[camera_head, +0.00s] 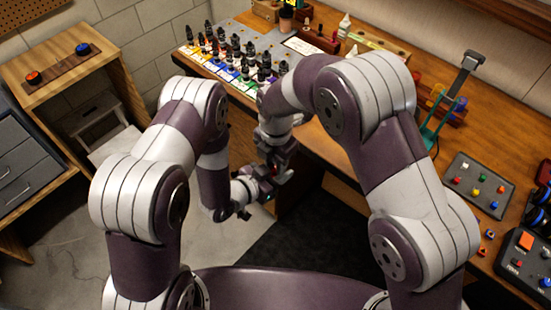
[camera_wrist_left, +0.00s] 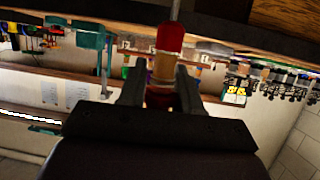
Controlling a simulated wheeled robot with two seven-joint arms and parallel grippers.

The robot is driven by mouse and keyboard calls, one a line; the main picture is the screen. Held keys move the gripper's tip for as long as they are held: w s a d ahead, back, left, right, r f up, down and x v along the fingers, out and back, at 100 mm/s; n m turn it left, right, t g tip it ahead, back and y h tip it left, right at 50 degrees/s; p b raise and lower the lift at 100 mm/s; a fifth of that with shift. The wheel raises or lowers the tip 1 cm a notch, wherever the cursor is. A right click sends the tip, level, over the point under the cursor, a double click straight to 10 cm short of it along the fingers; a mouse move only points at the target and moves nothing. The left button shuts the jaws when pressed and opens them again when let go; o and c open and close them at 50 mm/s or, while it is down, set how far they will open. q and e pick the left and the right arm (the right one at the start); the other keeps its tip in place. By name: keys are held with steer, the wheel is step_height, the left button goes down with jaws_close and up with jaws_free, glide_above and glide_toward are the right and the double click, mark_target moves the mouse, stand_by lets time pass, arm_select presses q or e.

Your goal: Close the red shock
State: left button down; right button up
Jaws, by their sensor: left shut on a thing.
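In the left wrist view my left gripper (camera_wrist_left: 160,88) is shut on the red shock (camera_wrist_left: 170,38). The shock has a red cap, an amber body and a thin metal rod beyond the cap. In the head view my left gripper (camera_head: 268,190) is low in the middle, in front of the bench, and mostly hidden. My right gripper (camera_head: 280,160) is close by it, pointing down from above. A small red spot shows between the two grippers. The right fingers are too small and overlapped to tell whether they are open or shut.
The wooden bench (camera_head: 420,150) runs along the back and right. A rack (camera_head: 222,62) of several dark-topped bottles with coloured labels stands at its far left. A grey tray (camera_head: 478,184) with coloured pieces lies at right. A wooden cabinet (camera_head: 30,72) with a red and a blue button stands left.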

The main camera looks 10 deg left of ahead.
jaws_close()
steer(key=shift+m, duration=1.6)
steer(key=o, duration=0.6)
jaws_free()
steer(key=shift+c, duration=0.2)
steer(key=shift+r, duration=0.1)
steer(key=shift+r, duration=2.2)
steer(key=o, duration=0.6)
steer(key=shift+c, duration=0.2)
